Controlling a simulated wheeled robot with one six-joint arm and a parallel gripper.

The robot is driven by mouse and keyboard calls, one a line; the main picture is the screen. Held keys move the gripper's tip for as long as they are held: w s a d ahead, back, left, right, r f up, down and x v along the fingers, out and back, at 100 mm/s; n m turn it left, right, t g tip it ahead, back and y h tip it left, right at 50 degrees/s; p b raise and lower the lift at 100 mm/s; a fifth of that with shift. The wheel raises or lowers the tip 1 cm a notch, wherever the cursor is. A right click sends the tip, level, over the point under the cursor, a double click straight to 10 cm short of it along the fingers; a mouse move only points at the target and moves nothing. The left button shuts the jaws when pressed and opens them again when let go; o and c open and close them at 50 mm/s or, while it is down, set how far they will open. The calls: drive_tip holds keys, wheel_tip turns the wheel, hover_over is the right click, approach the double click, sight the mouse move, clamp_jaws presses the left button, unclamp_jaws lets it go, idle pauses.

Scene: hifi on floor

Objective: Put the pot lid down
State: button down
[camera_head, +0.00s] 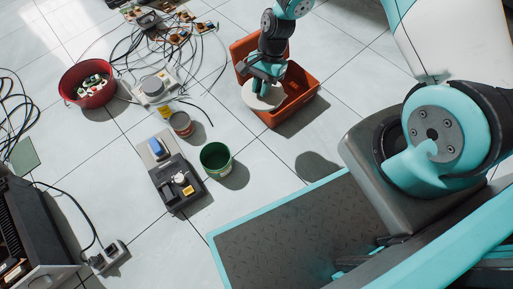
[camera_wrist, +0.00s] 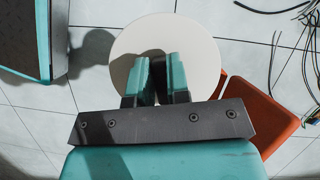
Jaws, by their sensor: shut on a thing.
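The pot lid is a round, off-white disc (camera_head: 256,101). In the head view it appears in front of the left part of an orange-red crate. My gripper (camera_head: 265,84) points down at it. In the wrist view the lid (camera_wrist: 196,42) lies under my fingers (camera_wrist: 157,72), which are close together at its middle. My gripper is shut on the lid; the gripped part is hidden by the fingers. A dark shadow on the floor lies apart from the lid, so it appears held up in the air.
The orange-red crate (camera_head: 311,79) stands on the tiled floor. A green bucket (camera_head: 217,163), a small can (camera_head: 181,125), a dark device (camera_head: 172,185) and a red bowl (camera_head: 84,99) are to the left. Cables (camera_head: 140,45) spread behind. Floor between bucket and crate is clear.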

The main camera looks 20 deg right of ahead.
drive_tip(key=a+f+m+t+b, duration=0.1)
drive_tip(key=f+b, duration=0.3)
drive_tip(key=f, duration=0.5)
drive_tip(key=s+a+f+m+t+b, duration=0.1)
drive_tip(key=f+m+b, duration=0.2)
drive_tip(key=f, duration=0.6)
drive_tip(key=a+f+m+b, duration=0.1)
drive_tip(key=f+m+b, duration=0.2)
drive_tip(key=f+b, duration=0.4)
drive_tip(key=shift+s+a+f+t+y, duration=0.1)
drive_tip(key=shift+a+f+t+y, duration=0.1)
drive_tip(key=shift+f, duration=0.55)
drive_tip(key=shift+s+a+f+t+y, duration=0.1)
drive_tip(key=shift+a+f+t, duration=0.1)
drive_tip(key=shift+f, duration=0.55)
drive_tip(key=shift+r, duration=0.15)
drive_tip(key=c, duration=1.1)
unclamp_jaws()
